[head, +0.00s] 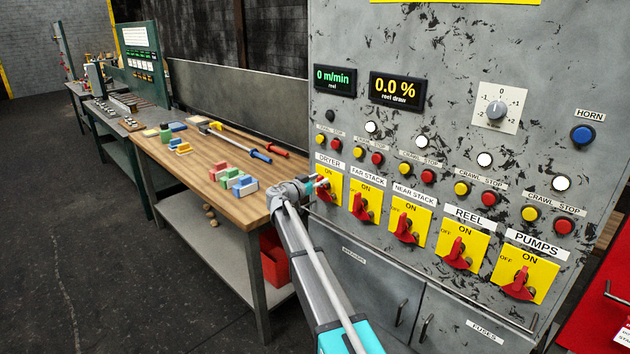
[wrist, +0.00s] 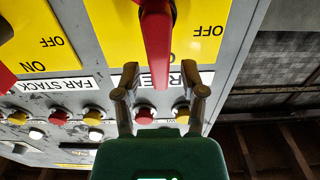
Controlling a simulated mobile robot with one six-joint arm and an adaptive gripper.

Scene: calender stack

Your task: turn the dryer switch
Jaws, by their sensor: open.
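The dryer switch has a red handle (wrist: 156,45) on a yellow plate (wrist: 95,20) marked OFF on the right in the wrist view, where the lettering is upside down. In the head view its yellow plate (head: 337,186) is leftmost in the switch row, partly hidden by my gripper (head: 320,187). In the wrist view my gripper (wrist: 159,72) is open, with one finger on each side of the handle's end. I see gaps beside the handle; contact is not visible. The handle's end covers part of the DRYER label and any ON mark.
The far stack switch (head: 362,208) is close on the right, with several more red switches beyond it. Yellow and red buttons (head: 377,158) sit above the row. A wooden workbench (head: 215,160) with tools and blocks stands left of the panel. A red bin (head: 275,260) is below.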

